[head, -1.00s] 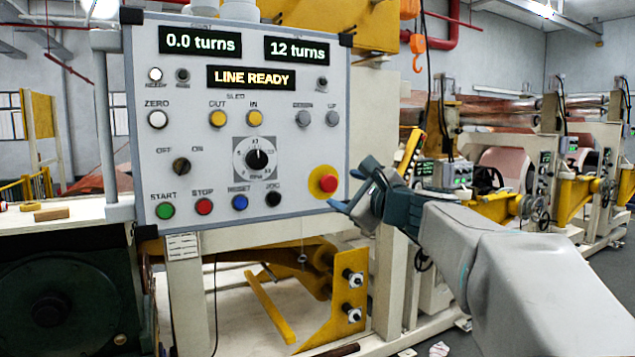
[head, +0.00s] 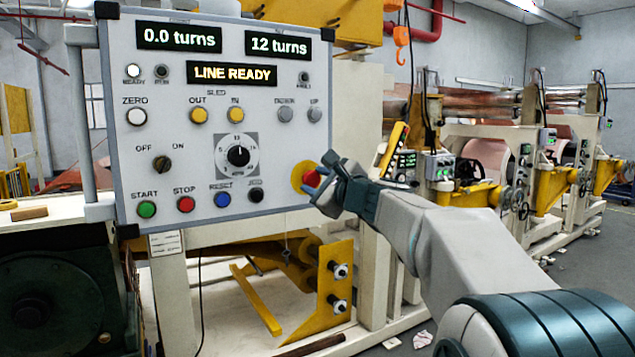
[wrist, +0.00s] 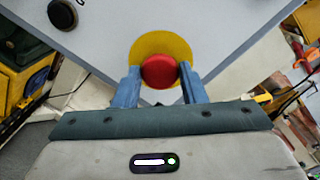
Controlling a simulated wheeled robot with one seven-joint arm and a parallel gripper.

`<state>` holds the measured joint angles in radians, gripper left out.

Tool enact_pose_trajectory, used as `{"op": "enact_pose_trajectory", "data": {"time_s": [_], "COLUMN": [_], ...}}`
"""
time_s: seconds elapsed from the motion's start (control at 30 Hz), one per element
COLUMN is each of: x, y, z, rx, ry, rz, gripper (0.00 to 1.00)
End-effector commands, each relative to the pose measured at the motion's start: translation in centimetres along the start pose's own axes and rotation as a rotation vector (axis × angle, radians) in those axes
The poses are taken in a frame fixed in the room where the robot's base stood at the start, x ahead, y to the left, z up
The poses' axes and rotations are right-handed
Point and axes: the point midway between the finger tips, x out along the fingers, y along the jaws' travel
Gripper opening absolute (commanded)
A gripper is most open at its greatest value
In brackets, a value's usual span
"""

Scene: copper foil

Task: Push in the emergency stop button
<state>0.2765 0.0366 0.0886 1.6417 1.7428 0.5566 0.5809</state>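The emergency stop button is a red mushroom knob (head: 312,178) on a yellow round plate (head: 298,172) at the lower right of the grey control panel (head: 290,130). My gripper (head: 320,182) is at the button in the head view and hides part of it. In the wrist view the red knob (wrist: 159,71) shows between the tips of the two blue fingers, in front of its yellow plate (wrist: 162,45). My gripper (wrist: 158,78) is open, one finger on each side of the knob. I cannot tell whether the fingers touch it.
The panel also carries a black knob (head: 255,195), a blue RESET button (head: 222,199), a red STOP button (head: 186,204) and a dial (head: 238,156). The display reads LINE READY (head: 232,75). A yellow bracket (head: 335,280) stands below the panel.

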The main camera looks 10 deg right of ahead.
Motion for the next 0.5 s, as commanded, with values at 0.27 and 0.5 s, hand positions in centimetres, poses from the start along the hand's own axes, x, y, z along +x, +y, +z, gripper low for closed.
{"op": "enact_pose_trajectory", "data": {"time_s": [0.27, 0.5], "x": [1.03, 1.01], "y": [0.02, -0.03], "z": [-0.12, -0.05], "rx": [-0.001, 0.0], "ry": [0.001, 0.001], "rz": [0.0, 0.0], "gripper": [0.0, 0.54]}}
